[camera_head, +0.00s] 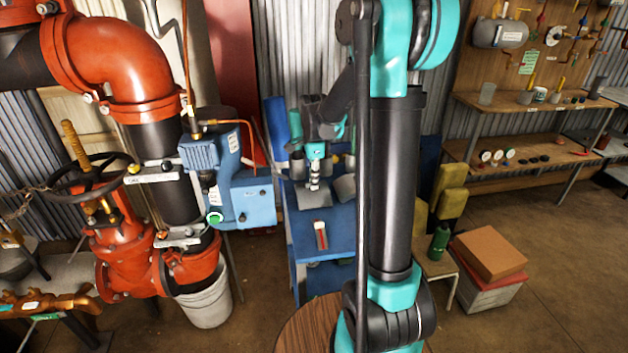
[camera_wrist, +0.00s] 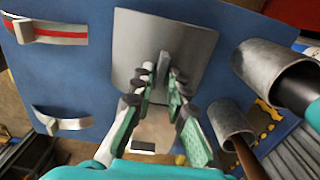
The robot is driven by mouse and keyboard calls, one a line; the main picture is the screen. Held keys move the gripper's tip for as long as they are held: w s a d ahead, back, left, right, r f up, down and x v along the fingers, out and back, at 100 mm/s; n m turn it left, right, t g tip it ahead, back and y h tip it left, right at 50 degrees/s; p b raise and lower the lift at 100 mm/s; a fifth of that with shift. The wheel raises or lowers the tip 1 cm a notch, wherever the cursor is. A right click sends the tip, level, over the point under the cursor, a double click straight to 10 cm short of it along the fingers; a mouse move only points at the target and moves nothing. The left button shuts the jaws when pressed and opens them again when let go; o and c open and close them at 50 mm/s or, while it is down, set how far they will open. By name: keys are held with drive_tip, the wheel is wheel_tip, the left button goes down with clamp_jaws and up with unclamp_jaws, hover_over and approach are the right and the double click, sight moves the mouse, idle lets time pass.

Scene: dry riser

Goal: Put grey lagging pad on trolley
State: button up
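The grey lagging pad (camera_wrist: 190,37) is a flat grey square with an upright tab in its middle. In the wrist view it is over the blue trolley top (camera_wrist: 85,75); I cannot tell whether it rests flat or sits slightly above. In the head view the pad (camera_head: 313,200) shows below my gripper (camera_head: 315,180), on the blue trolley (camera_head: 340,226). My gripper (camera_wrist: 162,78) has its fingers on either side of the tab, with narrow gaps showing. It looks open around the tab. Part of the pad is hidden behind the fingers.
Grey hollow cylinders (camera_wrist: 262,70) stand close to the right of the pad in the wrist view. A red-striped piece (camera_wrist: 65,33) and a curved pale piece (camera_wrist: 62,122) are at left. Red pipework (camera_head: 105,45) and a blue box (camera_head: 245,198) flank the trolley's left.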

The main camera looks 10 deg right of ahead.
drive_tip(key=shift+o, duration=1.1)
drive_tip(key=shift+r, duration=0.15)
wheel_tip(320, 180, up, 12)
